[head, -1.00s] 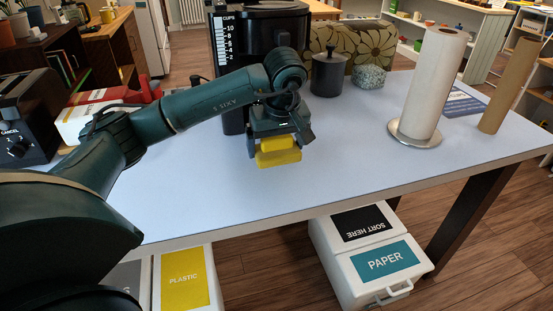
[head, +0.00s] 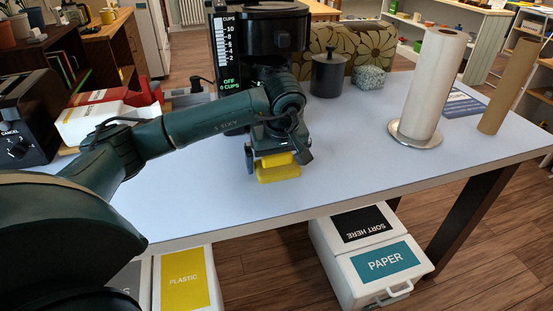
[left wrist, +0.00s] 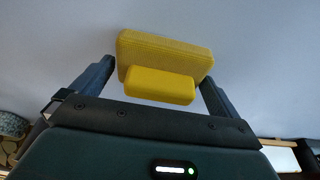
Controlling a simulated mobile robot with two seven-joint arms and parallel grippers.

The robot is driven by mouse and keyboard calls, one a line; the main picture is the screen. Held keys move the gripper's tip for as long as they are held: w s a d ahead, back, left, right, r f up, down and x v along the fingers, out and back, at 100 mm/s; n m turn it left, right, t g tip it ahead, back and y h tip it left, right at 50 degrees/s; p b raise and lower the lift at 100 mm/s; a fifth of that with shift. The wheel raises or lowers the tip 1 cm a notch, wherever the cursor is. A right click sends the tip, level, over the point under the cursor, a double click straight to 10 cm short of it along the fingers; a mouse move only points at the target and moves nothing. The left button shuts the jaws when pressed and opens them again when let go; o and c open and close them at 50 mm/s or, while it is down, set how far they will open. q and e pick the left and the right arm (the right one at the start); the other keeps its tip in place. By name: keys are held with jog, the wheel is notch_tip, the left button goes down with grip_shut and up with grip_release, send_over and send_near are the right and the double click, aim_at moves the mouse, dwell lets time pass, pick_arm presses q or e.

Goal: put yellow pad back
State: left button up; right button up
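The yellow pad (head: 278,174) is a flat block with a smaller yellow grip block on top. It appears to rest on the light blue table (head: 200,205), below my left gripper (head: 279,155). In the left wrist view, the pad (left wrist: 165,50) lies just beyond the fingertips. Its grip block (left wrist: 160,86) is between the fingers of my left gripper (left wrist: 158,78). A gap shows on the left of the grip block, and the right finger is close to it. The fingers look open around it. My right gripper is not in view.
A black coffee maker (head: 283,35) stands behind the gripper. A dark lidded pot (head: 327,75), a speckled block (head: 370,77) and a paper towel roll (head: 432,85) stand to the right. A toaster (head: 25,120) is at left. The table's front middle is clear.

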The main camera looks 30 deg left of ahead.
aim_at(281, 172)
pick_arm(q)
jog(key=shift+r, duration=0.4)
jog(key=v, duration=1.1)
jog(key=shift+r+p, duration=0.25)
jog(key=shift+p, duration=0.05)
jog(key=shift+s+d, duration=0.1)
